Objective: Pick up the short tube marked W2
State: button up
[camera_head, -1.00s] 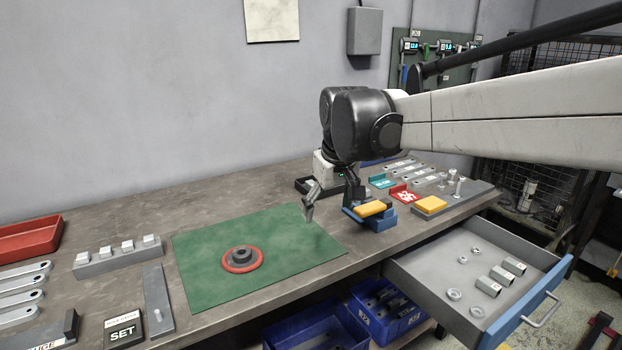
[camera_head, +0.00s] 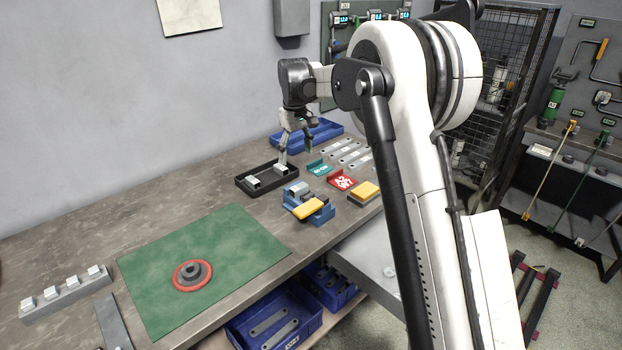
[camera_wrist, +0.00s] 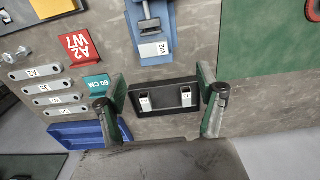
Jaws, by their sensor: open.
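The label W2 is readable in the wrist view on a light block (camera_wrist: 150,53) at the tray-side end of the blue vise (camera_head: 309,207); I cannot tell whether this block is a tube or part of the vise. Two short grey tubes stand apart in a black tray (camera_head: 241,181): one at the left in the wrist view (camera_wrist: 145,104) and one at the right (camera_wrist: 186,97). Their white labels are too small to read surely. My gripper (camera_wrist: 162,88) is open and empty above the tray, its fingers to either side of the tubes.
A red A2 W7 block (camera_wrist: 76,48), a teal 60 CM block (camera_wrist: 93,84) and several labelled flat bars lie beside the tray. A blue bin (camera_head: 310,136) is behind it. The green mat (camera_head: 225,250) holds a red-ringed part. My arm hides much of the drawer.

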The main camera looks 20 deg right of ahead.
aim_at(299, 186)
jog(key=f, duration=0.6)
jog(key=w+d+f, duration=0.1)
jog(key=f, duration=0.2)
jog(key=shift+w+f+p, duration=0.1)
jog(key=shift+f+p, duration=0.05)
jog(key=shift+p, duration=0.15)
jog(key=shift+w+f, duration=0.2)
jog(key=shift+f, duration=2.3)
jog(key=c, duration=1.3)
jog(key=shift+o, duration=0.2)
jog(key=shift+r, duration=0.1)
